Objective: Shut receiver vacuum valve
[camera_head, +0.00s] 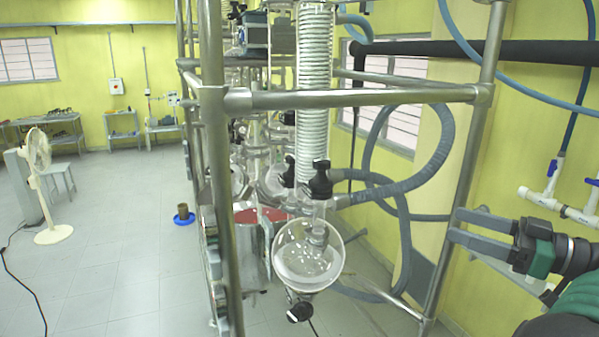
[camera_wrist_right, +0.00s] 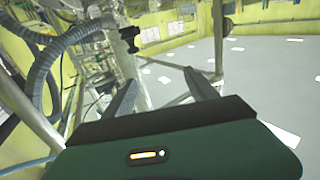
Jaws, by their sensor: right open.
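The glass receiver flask (camera_head: 308,262) hangs in the steel frame below a coiled glass condenser. Two black-knobbed valves sit above it: a larger knob (camera_head: 320,180) beside the grey hose connection, and a smaller knob (camera_head: 289,172) just to its left. I cannot tell for sure which is the vacuum valve. Another black knob (camera_head: 300,312) is under the flask. My right gripper (camera_head: 453,227) is open and empty, by the right frame post, well right of the valves. In the wrist view its spread fingers (camera_wrist_right: 160,77) point toward the glassware, with a black knob (camera_wrist_right: 129,36) beyond them. My left gripper is out of view.
Steel frame posts (camera_head: 218,170) and a crossbar (camera_head: 355,96) surround the glassware. Grey corrugated hoses (camera_head: 432,160) loop between the valves and my right gripper. Blue-handled taps (camera_head: 552,168) are on white pipe at the right wall. Open floor lies left, with a fan (camera_head: 40,165).

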